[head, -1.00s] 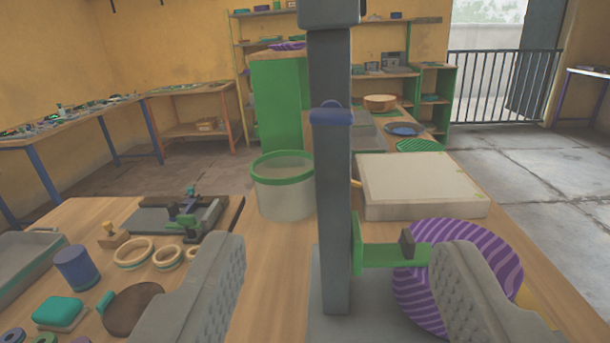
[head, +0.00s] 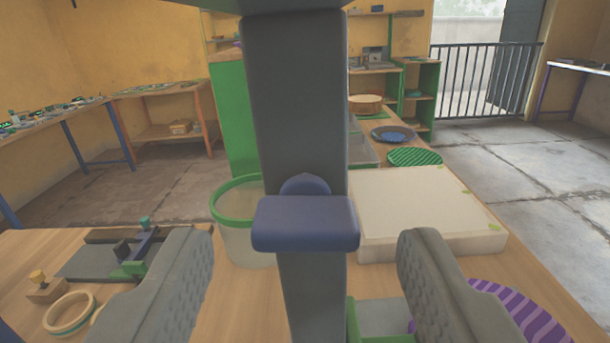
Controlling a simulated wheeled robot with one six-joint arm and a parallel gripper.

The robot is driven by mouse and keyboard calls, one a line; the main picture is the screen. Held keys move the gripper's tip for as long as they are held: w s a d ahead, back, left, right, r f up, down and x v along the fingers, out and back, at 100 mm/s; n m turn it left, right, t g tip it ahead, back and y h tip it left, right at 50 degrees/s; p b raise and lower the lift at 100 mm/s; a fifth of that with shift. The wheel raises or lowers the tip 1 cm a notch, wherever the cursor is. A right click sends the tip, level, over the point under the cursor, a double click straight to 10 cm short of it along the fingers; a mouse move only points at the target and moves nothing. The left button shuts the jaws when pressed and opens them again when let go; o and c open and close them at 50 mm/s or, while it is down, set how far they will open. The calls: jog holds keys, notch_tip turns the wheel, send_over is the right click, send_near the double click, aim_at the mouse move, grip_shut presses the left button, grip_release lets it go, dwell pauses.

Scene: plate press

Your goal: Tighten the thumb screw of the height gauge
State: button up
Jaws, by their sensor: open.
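A tall grey column, which appears to be the height gauge (head: 296,120), stands close in front of me in the middle of the view. A blue part with a flat bar and a rounded lobe above it, apparently the thumb screw (head: 305,225), sits on the column's near face. My gripper (head: 308,240) is open and empty, with one grey finger on each side of the column. The blue part lies between the fingertips in the picture, with a visible gap on both sides. A green part (head: 353,322) shows low beside the column.
A green-rimmed bin (head: 236,205) stands behind the column at left, and a pale slab (head: 425,210) at right. A purple striped plate (head: 520,312) lies at the lower right.

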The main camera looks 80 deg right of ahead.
aim_at(306, 218)
jog(key=shift+w+d, duration=0.2)
jog(key=shift+d, duration=0.85)
jog(key=c, duration=1)
